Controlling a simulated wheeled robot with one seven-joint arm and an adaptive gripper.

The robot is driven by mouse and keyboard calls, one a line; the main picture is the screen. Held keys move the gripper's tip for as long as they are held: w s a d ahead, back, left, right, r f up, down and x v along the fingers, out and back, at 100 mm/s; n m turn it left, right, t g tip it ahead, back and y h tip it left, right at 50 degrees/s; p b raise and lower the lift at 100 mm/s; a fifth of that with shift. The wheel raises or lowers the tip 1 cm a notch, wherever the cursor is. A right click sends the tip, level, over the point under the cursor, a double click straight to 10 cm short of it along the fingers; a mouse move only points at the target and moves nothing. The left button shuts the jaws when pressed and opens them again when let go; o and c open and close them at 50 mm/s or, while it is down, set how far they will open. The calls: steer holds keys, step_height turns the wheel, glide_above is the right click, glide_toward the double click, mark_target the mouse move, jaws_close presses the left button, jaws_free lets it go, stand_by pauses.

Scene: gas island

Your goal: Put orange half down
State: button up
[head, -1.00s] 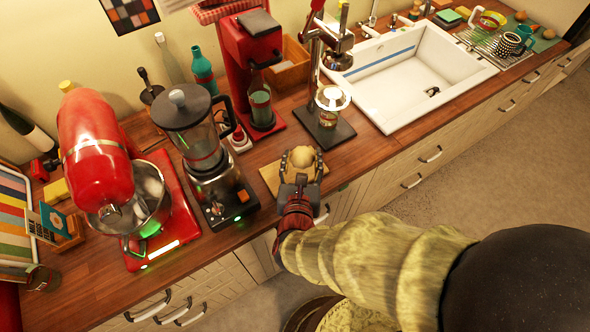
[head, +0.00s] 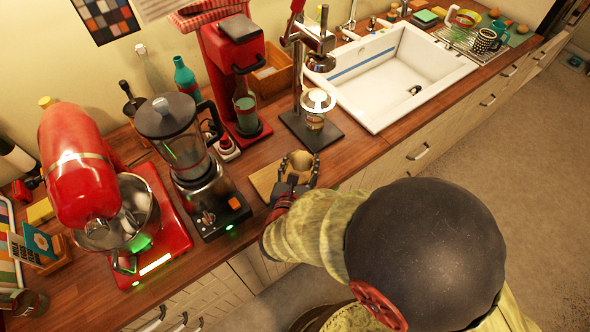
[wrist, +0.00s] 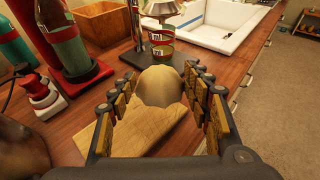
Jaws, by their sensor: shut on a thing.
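The orange half (wrist: 160,86) is a pale tan rounded piece between my gripper's fingers in the wrist view. It also shows in the head view (head: 299,160). My gripper (wrist: 160,92) is shut on it, and it also shows in the head view (head: 298,166). The orange half is over the far part of a small wooden cutting board (wrist: 150,128), which also shows in the head view (head: 262,181). I cannot tell whether the orange half touches the board. Its cut face is not visible.
A juicer press (head: 312,130) on a dark base stands just behind the board. A blender (head: 190,150) stands to the left, and a red coffee machine (head: 232,60) behind. A white sink (head: 400,75) lies to the right. The counter's front edge is close to the board.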

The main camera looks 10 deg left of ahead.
mark_target(295, 163)
steer(key=w+f, duration=0.1)
steer(key=w+a+f, duration=0.1)
steer(key=f, duration=0.1)
steer(key=w+a+f+b, duration=0.1)
steer(key=f, duration=0.1)
steer(key=shift+w+a+f, duration=0.15)
steer(key=shift+a+f, duration=0.05)
step_height(295, 163, down, 3)
steer(key=shift+r+b, duration=0.1)
steer(key=shift+b, duration=0.4)
